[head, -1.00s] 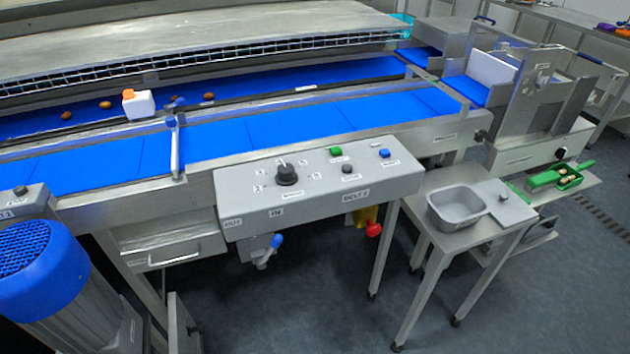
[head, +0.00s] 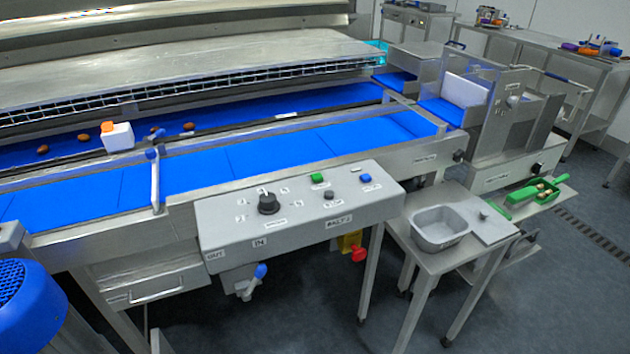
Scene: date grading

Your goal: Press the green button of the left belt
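A grey control panel (head: 220,225) is fixed to the front of the blue conveyor belt in the middle of the head view. It carries a green button (head: 317,178), a black knob (head: 268,203), a dark button (head: 328,194) and a blue button (head: 365,178). Neither of my grippers is in view.
A blue motor housing (head: 32,305) stands at the lower left. A steel side table (head: 440,262) with a grey tray (head: 440,243) stands right of the panel. Several dates and a white box (head: 118,138) are on the rear belt (head: 245,117). Open floor lies at the lower right.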

